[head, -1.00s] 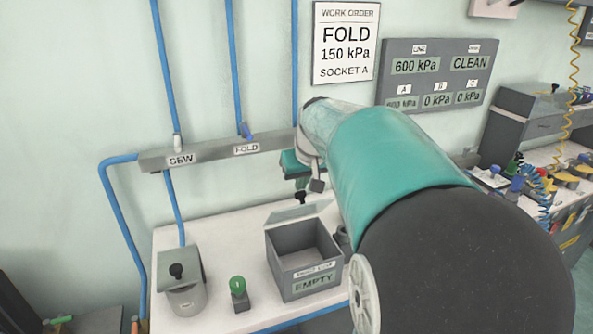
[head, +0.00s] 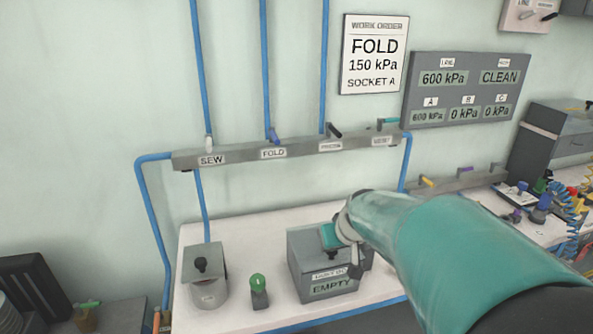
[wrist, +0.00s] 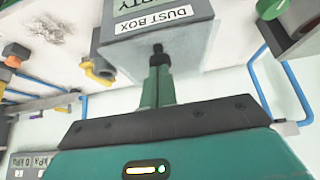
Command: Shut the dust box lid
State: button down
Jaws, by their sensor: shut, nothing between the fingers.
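The grey dust box (head: 306,281) stands on the white bench in the head view, with its label and an "EMPTY" display on the front. Its lid (head: 304,241) looks down flat over the box; no opening shows, though my gripper hides its right part. My gripper (head: 333,254) is at the lid's front edge, fingers pointing down; I cannot tell if they touch it. In the wrist view the box (wrist: 187,42) appears upside down, and my gripper (wrist: 158,48) is shut and empty against the view of its near top edge.
A lidded grey canister (head: 208,292) and a green-topped button post (head: 259,291) stand left of the box. A valve rail (head: 290,147) runs along the wall behind. Connectors and coiled hoses (head: 575,205) lie at the right.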

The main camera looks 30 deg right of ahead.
jog(key=shift+s+a+f, duration=0.1)
jog(key=shift+s+f, duration=0.25)
jog(key=shift+f, duration=0.25)
jog(key=shift+s+a+f, duration=0.1)
jog(key=shift+s+f, duration=0.25)
jog(key=shift+f, duration=0.2)
jog(key=shift+d, duration=0.1)
jog(key=shift+w+d+r, duration=0.15)
jog(key=shift+w+r, duration=0.1)
jog(key=shift+r, duration=0.4)
jog(key=s+a+r, duration=0.2)
jog(key=s+r, duration=0.4)
jog(key=s, duration=0.3)
jog(key=shift+s+a+r, duration=0.15)
jog(key=shift+a, duration=0.05)
jog(key=shift+a, duration=0.1)
